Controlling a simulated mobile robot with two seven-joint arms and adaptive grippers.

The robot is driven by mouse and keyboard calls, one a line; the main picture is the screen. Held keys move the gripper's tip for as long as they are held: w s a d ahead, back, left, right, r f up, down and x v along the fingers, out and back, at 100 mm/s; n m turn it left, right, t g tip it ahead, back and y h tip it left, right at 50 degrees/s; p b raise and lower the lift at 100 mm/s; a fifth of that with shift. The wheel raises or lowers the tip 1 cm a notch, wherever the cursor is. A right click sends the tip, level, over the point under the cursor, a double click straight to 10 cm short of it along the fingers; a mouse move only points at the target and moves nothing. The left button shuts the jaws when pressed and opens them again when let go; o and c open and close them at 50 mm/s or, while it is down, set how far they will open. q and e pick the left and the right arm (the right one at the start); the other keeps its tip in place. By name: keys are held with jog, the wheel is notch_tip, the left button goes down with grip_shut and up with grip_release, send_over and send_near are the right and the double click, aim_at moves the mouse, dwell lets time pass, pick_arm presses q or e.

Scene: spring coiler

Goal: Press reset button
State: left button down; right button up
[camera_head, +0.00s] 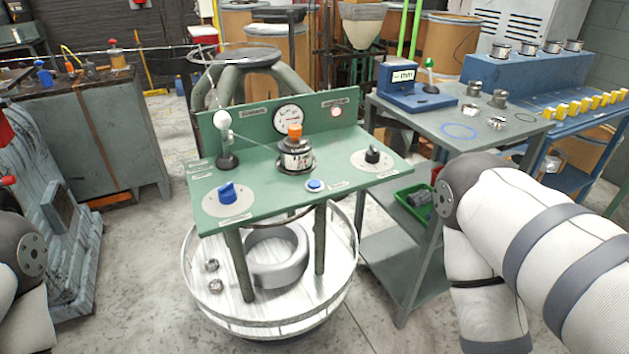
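The green control panel (262,205) stands in the middle on dark legs. A small round blue button (315,185) with a pale rim sits near its front edge. A round pale button or lamp with a reddish rim (336,112) is on the upright back plate. The labels beside them are too small to read, so I cannot tell which is the reset button. Both look uncovered. My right arm is at the right and my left arm is at the left edge; neither gripper shows.
The panel also carries a blue knob (227,193), a black knob (372,154), a white-balled lever (222,119), a gauge (289,118) and an orange-topped metal cylinder (295,150). A round tray (200,300) lies below. A grey table (455,135) stands close on the right.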

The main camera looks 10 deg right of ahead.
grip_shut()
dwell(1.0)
